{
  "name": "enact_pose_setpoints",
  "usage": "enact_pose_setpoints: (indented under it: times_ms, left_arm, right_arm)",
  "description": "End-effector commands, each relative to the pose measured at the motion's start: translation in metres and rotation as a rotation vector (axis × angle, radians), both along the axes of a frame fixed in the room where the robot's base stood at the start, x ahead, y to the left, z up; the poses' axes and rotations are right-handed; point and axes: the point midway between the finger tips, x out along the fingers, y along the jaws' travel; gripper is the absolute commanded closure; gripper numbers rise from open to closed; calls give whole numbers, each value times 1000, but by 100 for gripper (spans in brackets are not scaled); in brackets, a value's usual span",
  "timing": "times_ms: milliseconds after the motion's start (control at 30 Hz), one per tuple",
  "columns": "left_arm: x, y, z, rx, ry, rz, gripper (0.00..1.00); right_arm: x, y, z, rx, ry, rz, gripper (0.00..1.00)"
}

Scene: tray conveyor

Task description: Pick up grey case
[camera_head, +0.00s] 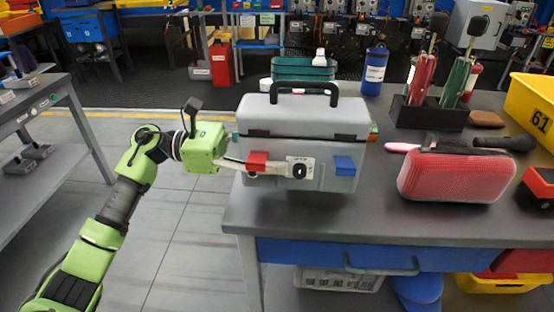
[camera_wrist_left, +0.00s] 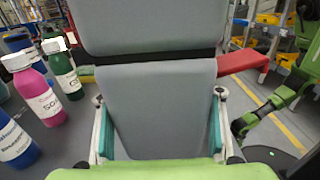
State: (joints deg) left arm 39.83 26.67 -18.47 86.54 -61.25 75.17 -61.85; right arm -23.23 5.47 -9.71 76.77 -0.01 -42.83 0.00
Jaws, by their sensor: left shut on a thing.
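The grey case (camera_head: 305,118) is a boxy case with a dark top handle, a red latch (camera_head: 257,161) and a blue latch (camera_head: 345,165). It stands upright at the left end of the grey table (camera_head: 290,215). My left gripper (camera_head: 270,166) reaches in from the left, with one finger across the case's front. In the left wrist view the case (camera_wrist_left: 160,95) fills the space between the two teal-padded fingers, which are shut on its sides. Whether the case's base touches the table is unclear. My right gripper does not show.
A red mesh case (camera_head: 455,178) lies to the right. Behind are a blue bottle (camera_head: 374,72), a dark tool holder (camera_head: 420,115) and a yellow bin (camera_head: 530,105).

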Motion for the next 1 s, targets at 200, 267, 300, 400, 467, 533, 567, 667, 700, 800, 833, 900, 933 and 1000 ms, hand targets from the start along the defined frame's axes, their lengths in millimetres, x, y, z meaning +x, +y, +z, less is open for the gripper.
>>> enact_pose_setpoints:
  times_ms: [200,267,300,400,467,533,567,667,700,800,833,900,933,1000]
  left_arm:
    - [-34,-2,45,-3,-10,-2,86]
    - [-46,-3,59,-3,-11,-1,86]
    - [-54,-4,68,-2,-10,-2,86]
    - [-75,-6,73,-1,-6,-2,86]
    - [-86,-7,79,-2,-6,-1,86]
    - [-99,-8,84,-2,-5,0,86]
    - [-104,-8,87,-2,-5,0,86]
    - [-118,-10,93,-2,-5,0,86]
    - [-122,-10,96,-3,-4,0,86]
    - [-131,-11,100,-4,-3,1,86]
    - [-133,-11,101,-4,-3,1,86]
    - [-137,-11,102,-4,-2,1,86]
    - [-138,-11,103,-4,-2,1,86]
    - [-139,-11,104,-5,-2,1,86]
  right_arm:
    - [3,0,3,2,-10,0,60]
    - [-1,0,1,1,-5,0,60]
    - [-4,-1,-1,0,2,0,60]
    - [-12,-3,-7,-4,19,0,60]
    - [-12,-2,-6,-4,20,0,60]
    - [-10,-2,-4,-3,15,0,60]
    - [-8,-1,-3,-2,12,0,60]
    - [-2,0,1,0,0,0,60]
    - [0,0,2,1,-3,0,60]
    - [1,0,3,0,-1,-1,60]
    - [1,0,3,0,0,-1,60]
    - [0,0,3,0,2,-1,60]
    - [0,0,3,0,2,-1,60]
    - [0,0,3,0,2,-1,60]
